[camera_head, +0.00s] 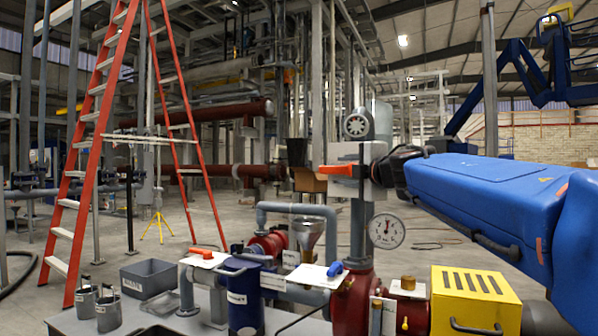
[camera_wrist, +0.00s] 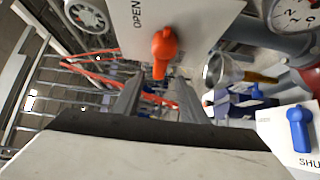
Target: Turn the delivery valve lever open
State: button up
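An orange lever (camera_head: 343,170) sits on a white plate (camera_head: 345,152) on the upright grey pipe, pointing left in the head view. In the wrist view the orange lever (camera_wrist: 163,47) stands out from the plate (camera_wrist: 190,22), which reads "OPEN" beside it. My gripper (camera_wrist: 160,88) is open, its two dark fingers apart, with the lever's lower end in line with the gap between their tips. I cannot tell whether a finger touches the lever. In the head view my gripper is at the plate's right, its fingers not clearly seen.
A gauge (camera_head: 386,231) hangs on the pipe below. A blue lever (camera_head: 335,268) and another orange lever (camera_head: 203,252) sit on lower plates. A funnel (camera_head: 307,235), a yellow box (camera_head: 467,303) and a grey bin (camera_head: 150,279) stand around. A red ladder (camera_head: 100,120) is at left.

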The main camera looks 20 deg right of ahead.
aim_at(326, 170)
jog(key=w, duration=1.2)
jog(key=shift+w, duration=0.15)
grip_shut()
